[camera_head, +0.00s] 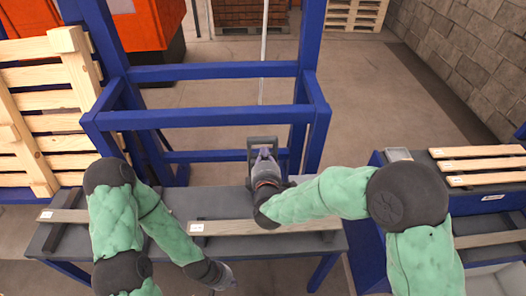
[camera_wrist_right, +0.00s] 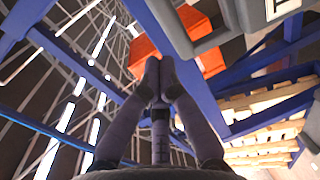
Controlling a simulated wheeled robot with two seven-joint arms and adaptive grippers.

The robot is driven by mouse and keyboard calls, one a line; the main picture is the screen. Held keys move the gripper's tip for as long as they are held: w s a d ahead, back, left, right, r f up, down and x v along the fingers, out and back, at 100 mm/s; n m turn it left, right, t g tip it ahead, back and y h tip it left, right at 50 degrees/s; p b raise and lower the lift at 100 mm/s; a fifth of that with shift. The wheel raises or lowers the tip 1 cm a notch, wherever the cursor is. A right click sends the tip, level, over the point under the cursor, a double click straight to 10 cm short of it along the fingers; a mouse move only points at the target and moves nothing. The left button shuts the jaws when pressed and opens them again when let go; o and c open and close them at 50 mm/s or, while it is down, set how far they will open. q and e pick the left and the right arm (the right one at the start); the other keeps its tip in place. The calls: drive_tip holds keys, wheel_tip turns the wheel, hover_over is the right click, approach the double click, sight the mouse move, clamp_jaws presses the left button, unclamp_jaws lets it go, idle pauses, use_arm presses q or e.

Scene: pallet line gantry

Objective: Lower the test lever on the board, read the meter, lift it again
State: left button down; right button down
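A dark grey frame-like piece (camera_head: 262,142) stands at the far edge of the workbench, beside my right gripper (camera_head: 264,158); I cannot tell if it is the board or the lever. In the right wrist view my right gripper (camera_wrist_right: 159,68) has its fingertips together, with nothing visible between them. A grey part with a pale rectangular face (camera_wrist_right: 280,8) shows at the top of that view; no meter reading is legible. My left gripper (camera_head: 224,280) is low over the bench's near edge, too small and partly hidden to judge.
The grey workbench (camera_head: 180,203) carries wooden planks (camera_head: 215,228). A blue gantry frame (camera_head: 215,73) rises behind it. A pallet (camera_head: 50,105) leans at left. Slats (camera_head: 482,164) lie on a blue-framed stand at right. Open floor lies behind the gantry.

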use_arm(q)
drive_tip(key=shift+w+r+p, duration=0.35)
drive_tip(key=shift+r+p, duration=0.05)
drive_tip(key=shift+p, duration=0.05)
use_arm(e)
drive_tip(key=s, duration=0.8)
drive_tip(key=shift+r, duration=0.4)
drive_tip(key=shift+d, duration=0.15)
